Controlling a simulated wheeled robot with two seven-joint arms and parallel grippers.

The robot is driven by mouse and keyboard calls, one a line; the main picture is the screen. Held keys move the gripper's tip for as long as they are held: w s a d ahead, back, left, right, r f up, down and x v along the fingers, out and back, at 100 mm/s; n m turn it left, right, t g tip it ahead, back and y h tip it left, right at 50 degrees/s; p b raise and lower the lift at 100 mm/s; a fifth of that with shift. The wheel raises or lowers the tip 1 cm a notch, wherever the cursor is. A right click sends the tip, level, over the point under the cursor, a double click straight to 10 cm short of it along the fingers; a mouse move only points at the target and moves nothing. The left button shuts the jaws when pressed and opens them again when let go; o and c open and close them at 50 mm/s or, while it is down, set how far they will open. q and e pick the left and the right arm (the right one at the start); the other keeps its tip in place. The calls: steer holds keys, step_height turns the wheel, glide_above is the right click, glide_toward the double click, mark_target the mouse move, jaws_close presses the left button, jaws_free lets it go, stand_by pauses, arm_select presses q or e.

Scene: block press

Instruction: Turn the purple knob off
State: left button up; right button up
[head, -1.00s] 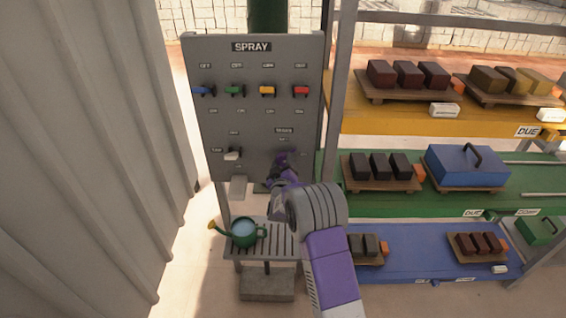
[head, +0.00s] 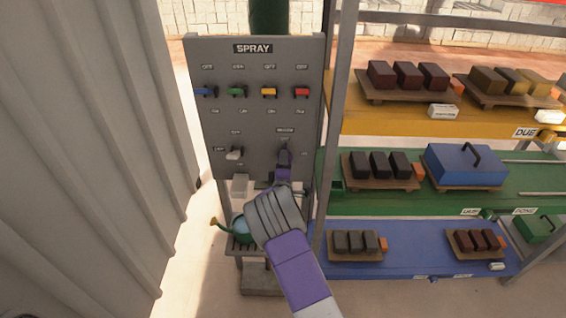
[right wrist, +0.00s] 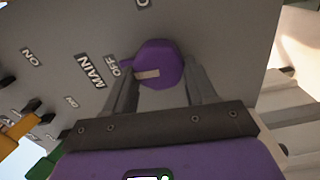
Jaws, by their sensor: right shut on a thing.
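The purple knob (right wrist: 158,62) is on the grey spray panel (head: 222,130), at its lower right under the main label. In the right wrist view its small purple tab points toward the OFF label (right wrist: 113,67), and a pale strip shows on its face. My right gripper (head: 284,155) reaches up to the panel from below. Its two fingers lie on either side of the knob and are shut on it. In the head view the gripper hides most of the knob. My left gripper is not in view.
A green watering can (head: 240,229) stands below, partly behind my arm. Shelves with blocks stand right.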

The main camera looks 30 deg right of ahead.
steer(key=shift+n, duration=0.6)
steer(key=o, duration=1)
steer(key=p+v, duration=0.1)
steer(key=v, duration=0.6)
steer(key=shift+s+a, duration=0.1)
steer(key=shift+s, duration=0.15)
